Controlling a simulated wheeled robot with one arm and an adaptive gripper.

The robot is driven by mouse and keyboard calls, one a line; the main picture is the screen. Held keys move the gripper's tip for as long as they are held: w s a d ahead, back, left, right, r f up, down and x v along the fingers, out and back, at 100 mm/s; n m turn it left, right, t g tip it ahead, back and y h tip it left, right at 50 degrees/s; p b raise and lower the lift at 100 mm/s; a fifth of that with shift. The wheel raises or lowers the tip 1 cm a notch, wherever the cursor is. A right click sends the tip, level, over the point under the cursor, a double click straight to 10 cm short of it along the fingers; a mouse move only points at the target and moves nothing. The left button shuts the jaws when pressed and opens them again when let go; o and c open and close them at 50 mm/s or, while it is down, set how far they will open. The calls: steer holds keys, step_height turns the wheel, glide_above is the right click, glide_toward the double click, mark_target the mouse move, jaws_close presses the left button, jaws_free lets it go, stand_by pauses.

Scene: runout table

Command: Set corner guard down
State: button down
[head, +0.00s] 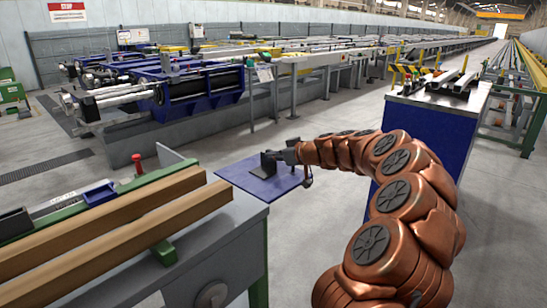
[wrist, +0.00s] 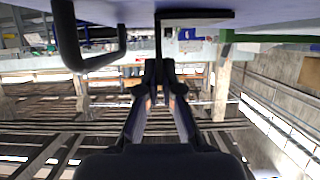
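The corner guard (head: 268,163) is a small dark L-shaped piece. In the head view it is at the blue tabletop (head: 260,190), near its middle. My gripper (head: 287,156) reaches in from the right and meets the guard's upright side. In the inverted wrist view, my gripper's fingers (wrist: 158,78) close together on the thin upright leg of the corner guard (wrist: 195,17), and its flat leg lies against the blue surface. I cannot tell whether a small gap remains between them. The guard's far side is hidden.
A grey bench (head: 235,222) with wooden beams (head: 130,230) stands at the left front. A blue cabinet (head: 425,130) with metal profiles on top stands at the right behind my arm. Blue-framed machinery (head: 200,90) is behind. Bare tabletop surrounds the guard.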

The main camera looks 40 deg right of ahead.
steer(key=c, duration=1.3)
jaws_free()
steer(key=v, duration=1.2)
steer(key=shift+s+p, duration=0.1)
steer(key=shift+p, duration=0.25)
steer(key=shift+s+f, duration=0.1)
